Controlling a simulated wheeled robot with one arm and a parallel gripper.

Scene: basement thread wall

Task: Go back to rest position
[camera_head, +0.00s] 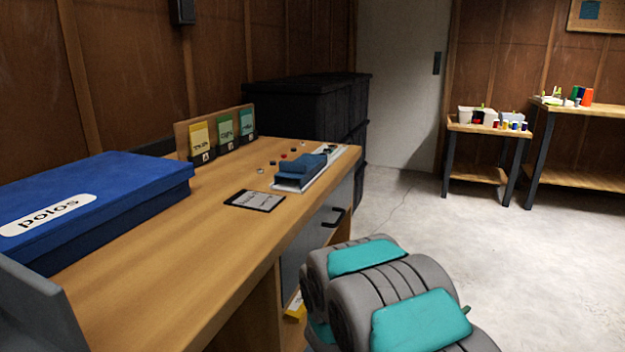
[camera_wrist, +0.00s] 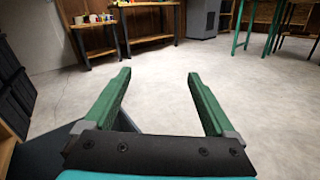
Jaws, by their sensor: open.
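My gripper (camera_wrist: 160,98) shows in the wrist view with its two green fingers spread wide apart. In the head view my arm, grey with teal pads, is at the lower middle, beside the right edge of the wooden workbench (camera_head: 215,235).
Two small tables (camera_head: 487,128) stand at the far right. The concrete floor (camera_head: 430,235) between is clear.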

